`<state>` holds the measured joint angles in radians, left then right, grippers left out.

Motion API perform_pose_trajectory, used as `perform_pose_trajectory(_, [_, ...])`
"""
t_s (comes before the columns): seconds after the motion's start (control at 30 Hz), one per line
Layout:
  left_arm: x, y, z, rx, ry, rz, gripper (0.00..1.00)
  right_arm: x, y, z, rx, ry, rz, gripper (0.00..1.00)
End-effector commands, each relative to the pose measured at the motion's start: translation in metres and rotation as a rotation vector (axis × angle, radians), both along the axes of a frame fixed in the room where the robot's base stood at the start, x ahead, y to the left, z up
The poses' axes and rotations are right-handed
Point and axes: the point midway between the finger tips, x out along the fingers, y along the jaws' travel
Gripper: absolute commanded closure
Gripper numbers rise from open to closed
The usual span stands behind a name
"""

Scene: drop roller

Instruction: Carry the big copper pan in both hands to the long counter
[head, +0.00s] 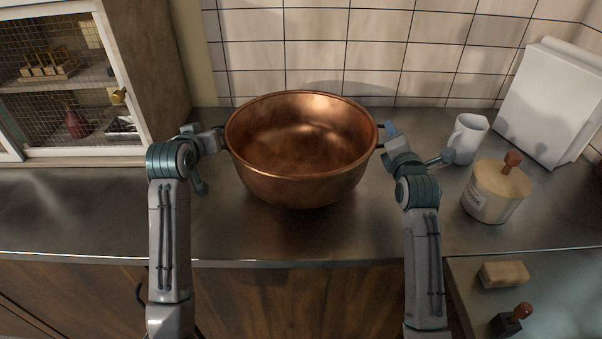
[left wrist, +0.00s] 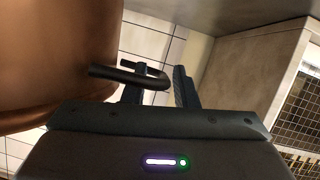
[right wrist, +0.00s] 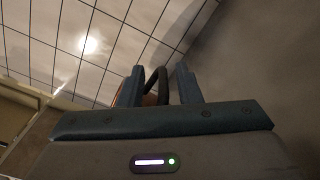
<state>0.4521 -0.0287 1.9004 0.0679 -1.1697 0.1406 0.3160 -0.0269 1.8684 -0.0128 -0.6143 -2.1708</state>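The big copper pan (head: 300,170) sits upright on the long steel counter (head: 225,235), near the middle of the head view. My left gripper (head: 217,138) is at the pan's left side. In the left wrist view the dark handle (left wrist: 125,76) reaches between its parted fingers (left wrist: 158,88). My right gripper (head: 386,137) is at the pan's right side. In the right wrist view the other dark handle (right wrist: 157,80) stands between its parted fingers (right wrist: 158,88), with gaps beside it. The pan's underside is hidden.
A white mug (head: 467,138) and a lidded cream canister (head: 494,191) stand to the right of the pan. A white board (head: 549,105) leans behind them. A mesh-front cabinet (head: 165,75) stands at the left. The counter left of the pan is clear.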

Motion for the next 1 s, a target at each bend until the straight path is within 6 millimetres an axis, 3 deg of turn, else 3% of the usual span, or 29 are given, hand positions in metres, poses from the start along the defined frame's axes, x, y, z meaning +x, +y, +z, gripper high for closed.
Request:
perform_pose_trajectory(0.3, [-0.001,0.002,0.001,0.006,0.000,0.003,0.69,0.000,-0.001,0.001,-0.003,0.000,-0.002,0.64])
perform_pose_trajectory(0.43, [-0.010,0.003,0.005,0.006,-0.001,0.004,0.69,0.000,-0.001,0.001,-0.003,0.000,-0.002,0.64])
perform_pose_trajectory(0.8, [-0.079,0.009,0.034,0.005,-0.004,0.003,0.69,0.000,-0.002,0.001,-0.004,0.000,-0.002,0.64])
perform_pose_trajectory(1.0, [-0.105,0.011,0.044,0.005,-0.003,0.003,0.69,0.000,-0.002,0.001,-0.004,-0.001,-0.003,0.64])
